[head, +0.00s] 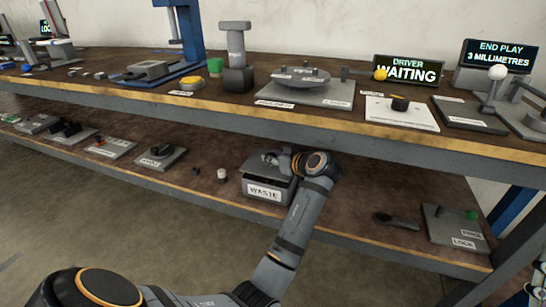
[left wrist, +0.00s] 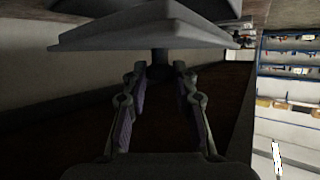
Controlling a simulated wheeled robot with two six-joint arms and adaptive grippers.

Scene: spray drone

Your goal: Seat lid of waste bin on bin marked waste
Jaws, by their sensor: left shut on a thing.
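The grey waste bin (head: 284,192), with a white label reading WASTE, stands on the lower shelf in the head view. Its dark flat lid (head: 258,171) is at the bin's top; I cannot tell whether it is fully seated or slightly raised. My left gripper (head: 276,158) is over the lid, partly hiding it. In the left wrist view the lid (left wrist: 150,36) is a wide grey slab with a short dark knob (left wrist: 160,60). The left gripper (left wrist: 161,76) is shut on that knob between its fingertips. My right gripper is not in view.
The upper bench edge (head: 330,142) overhangs close behind my left gripper. A small white cylinder (head: 222,175) stands left of the bin. A black-handled item (head: 396,220) and a labelled plate (head: 455,228) lie to the right. The shelf between bin and plate is mostly clear.

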